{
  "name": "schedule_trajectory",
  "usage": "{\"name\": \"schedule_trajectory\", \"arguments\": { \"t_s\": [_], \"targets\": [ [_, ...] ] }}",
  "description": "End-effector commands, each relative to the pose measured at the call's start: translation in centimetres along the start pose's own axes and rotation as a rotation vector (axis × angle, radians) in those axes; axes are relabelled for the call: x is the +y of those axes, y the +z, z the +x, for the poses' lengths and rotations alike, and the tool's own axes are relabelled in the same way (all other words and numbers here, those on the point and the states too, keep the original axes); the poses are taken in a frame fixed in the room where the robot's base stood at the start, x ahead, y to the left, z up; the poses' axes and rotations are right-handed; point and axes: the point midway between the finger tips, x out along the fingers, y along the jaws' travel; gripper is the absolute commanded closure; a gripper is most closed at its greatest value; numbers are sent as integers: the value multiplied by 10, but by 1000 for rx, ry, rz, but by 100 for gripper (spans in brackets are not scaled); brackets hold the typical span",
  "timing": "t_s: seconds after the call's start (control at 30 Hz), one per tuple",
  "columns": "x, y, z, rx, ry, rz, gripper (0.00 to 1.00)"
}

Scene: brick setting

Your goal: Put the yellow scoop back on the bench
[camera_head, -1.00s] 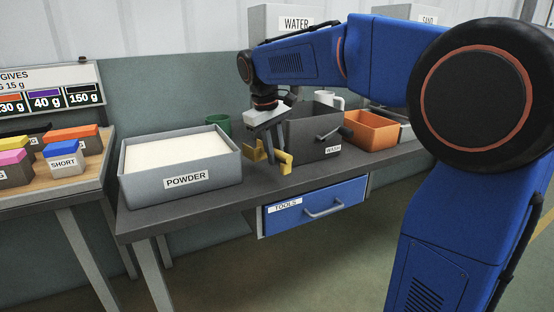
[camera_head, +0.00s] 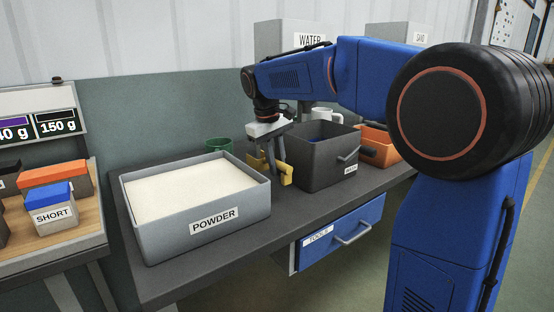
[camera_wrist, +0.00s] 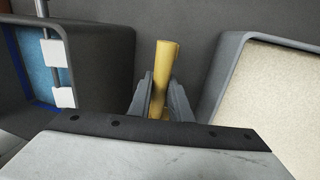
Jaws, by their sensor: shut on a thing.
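The yellow scoop (camera_head: 286,172) is in my gripper (camera_head: 272,160), low over the bench (camera_head: 240,245) between the powder bin and the dark grey bin. In the wrist view, the scoop's yellow handle (camera_wrist: 163,75) stands between the two fingers of my gripper (camera_wrist: 163,100), which are shut on it. I cannot tell whether the scoop touches the bench top. Part of the scoop is hidden behind the fingers.
The powder bin (camera_head: 212,226) stands left of the scoop. The dark grey bin (camera_head: 322,178), holding something blue, stands right, with an orange bin (camera_head: 376,150) beyond. A green cup (camera_head: 218,145) and white mug (camera_head: 325,116) stand behind. A tools drawer (camera_head: 340,236) is below.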

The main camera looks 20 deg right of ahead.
Motion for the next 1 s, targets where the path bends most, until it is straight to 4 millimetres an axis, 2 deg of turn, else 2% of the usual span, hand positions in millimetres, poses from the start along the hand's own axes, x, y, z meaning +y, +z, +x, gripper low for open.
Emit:
{"name": "schedule_trajectory", "arguments": {
  "t_s": [0.3,0.5,1.0],
  "targets": [
    [-6,0,29,-1,0,0,100],
    [-8,0,40,-1,0,-1,100],
    [-9,0,44,0,0,0,100]
  ]
}}
